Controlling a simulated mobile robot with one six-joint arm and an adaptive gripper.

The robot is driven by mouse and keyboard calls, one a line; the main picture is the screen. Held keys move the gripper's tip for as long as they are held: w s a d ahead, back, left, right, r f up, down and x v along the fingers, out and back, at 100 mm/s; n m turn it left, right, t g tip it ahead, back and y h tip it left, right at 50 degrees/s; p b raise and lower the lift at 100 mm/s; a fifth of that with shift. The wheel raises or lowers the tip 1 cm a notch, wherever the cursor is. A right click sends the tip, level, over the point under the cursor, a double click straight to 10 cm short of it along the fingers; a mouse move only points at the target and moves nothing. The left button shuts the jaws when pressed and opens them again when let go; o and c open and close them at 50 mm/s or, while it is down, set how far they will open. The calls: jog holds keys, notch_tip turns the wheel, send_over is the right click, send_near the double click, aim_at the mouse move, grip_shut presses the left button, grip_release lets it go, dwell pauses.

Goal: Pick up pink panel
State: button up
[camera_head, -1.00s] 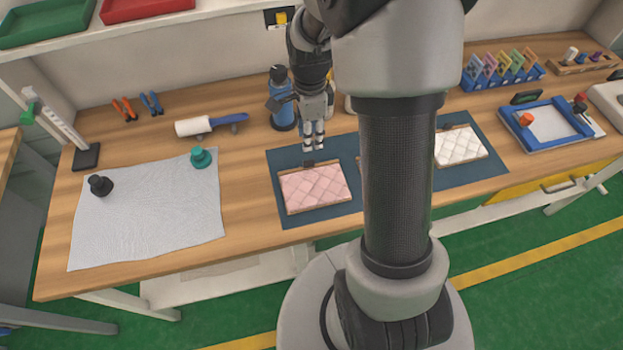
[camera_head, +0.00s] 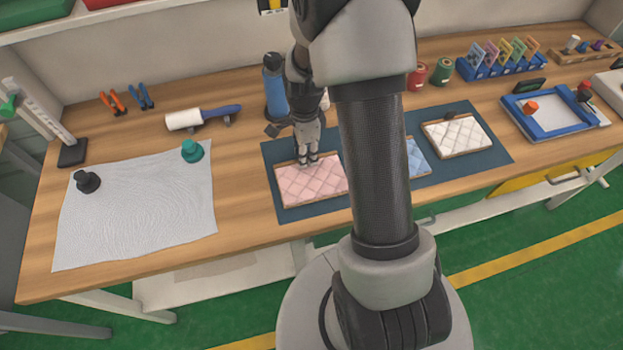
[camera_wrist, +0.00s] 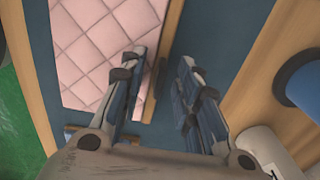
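The pink panel (camera_head: 308,185) is a quilted pink pad with a tan wooden edge. It lies flat on a dark blue mat (camera_head: 284,213) on the bench. It also shows in the wrist view at the upper left (camera_wrist: 100,40). My gripper (camera_head: 308,162) points down at the panel's back edge. In the wrist view my gripper (camera_wrist: 160,60) is open, its two fingers apart. One finger overlaps the pink surface, and the other is over the blue mat, with the wooden edge between them. Whether the fingers touch the panel cannot be told.
A blue bottle (camera_head: 275,92) stands just behind my gripper. A blue panel (camera_head: 416,157), partly hidden by my arm, and a white panel (camera_head: 457,135) lie to the right. A white sheet with weights (camera_head: 140,215) and a lint roller (camera_head: 190,119) are at left.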

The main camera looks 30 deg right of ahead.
grip_shut()
dwell(0.3)
dwell(0.4)
